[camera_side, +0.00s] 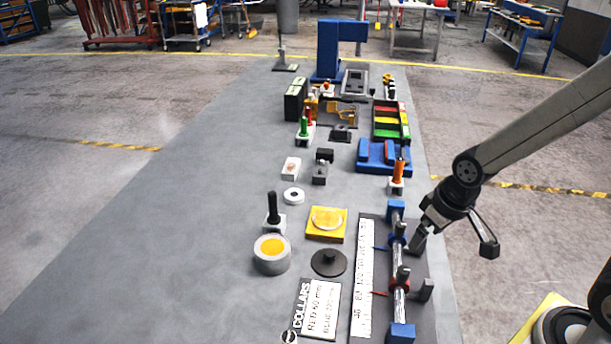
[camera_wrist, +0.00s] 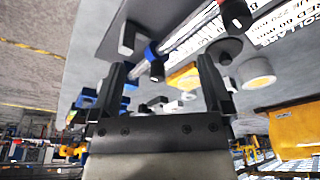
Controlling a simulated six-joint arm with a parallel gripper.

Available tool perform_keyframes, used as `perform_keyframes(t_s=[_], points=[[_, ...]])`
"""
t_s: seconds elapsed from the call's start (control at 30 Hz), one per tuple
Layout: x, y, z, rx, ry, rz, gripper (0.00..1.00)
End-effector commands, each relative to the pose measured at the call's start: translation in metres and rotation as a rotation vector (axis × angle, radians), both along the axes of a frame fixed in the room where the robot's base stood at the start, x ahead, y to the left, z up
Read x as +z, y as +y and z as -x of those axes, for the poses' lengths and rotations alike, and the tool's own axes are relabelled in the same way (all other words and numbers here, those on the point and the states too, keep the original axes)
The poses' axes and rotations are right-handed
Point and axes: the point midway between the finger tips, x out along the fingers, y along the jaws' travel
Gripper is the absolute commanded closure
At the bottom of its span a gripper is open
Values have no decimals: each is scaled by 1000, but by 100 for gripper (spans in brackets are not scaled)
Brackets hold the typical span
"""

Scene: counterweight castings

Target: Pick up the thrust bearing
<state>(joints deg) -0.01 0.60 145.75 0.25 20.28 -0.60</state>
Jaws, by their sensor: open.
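A small pale ring with a dark centre (camera_side: 293,196) lies flat on the grey bench, left of the middle in the side view. It looks most like the thrust bearing, but I cannot be certain. I cannot pick it out surely in the wrist view. My gripper (camera_side: 428,228) is above the bench's right edge, beside the shaft fixture and well to the right of the ring. In the wrist view my gripper (camera_wrist: 162,64) is open, its two dark fingers wide apart with nothing held between them.
The shaft (camera_side: 399,265) with blue and red collars stands close by my gripper. A yellow plate with a pale disc (camera_side: 326,219), a black flanged disc (camera_side: 329,262), a yellow-topped cylinder (camera_side: 272,254) and a black post (camera_side: 272,207) surround the ring's near side. The bench's left side is clear.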

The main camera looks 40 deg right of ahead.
Motion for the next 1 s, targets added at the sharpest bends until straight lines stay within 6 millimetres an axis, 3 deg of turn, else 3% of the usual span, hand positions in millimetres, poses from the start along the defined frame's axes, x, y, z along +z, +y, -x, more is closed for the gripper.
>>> perform_keyframes(t_s=[0.27,0.6,1.0], points=[[4,4,-47,59,-8,-2,0],[6,14,-144,200,-36,-10,0],[-8,30,-247,379,-82,-28,0]])
